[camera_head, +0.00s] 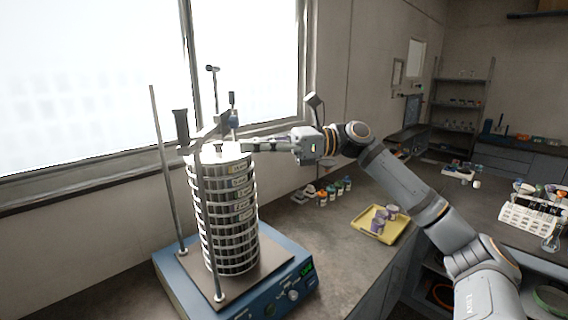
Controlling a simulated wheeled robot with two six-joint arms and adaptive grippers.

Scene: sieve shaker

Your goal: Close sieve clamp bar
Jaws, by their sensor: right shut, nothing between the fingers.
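The sieve shaker (236,291) is a blue base with a green display, standing on the bench at the left. A tall stack of round metal sieves (230,215) stands upright on its plate, between upright metal rods. Whether the bar is fastened is too small to tell. My right gripper (250,145) reaches in from the right at the height of the stack's top. It is shut and empty, its tips close to the bar's right side; contact is unclear. My left gripper is out of view.
Several small capped bottles (334,190) stand on the bench right of the shaker. A yellow tray (381,225) with purple-labelled containers lies farther right, near my right arm. A window and wall stand close behind the shaker.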

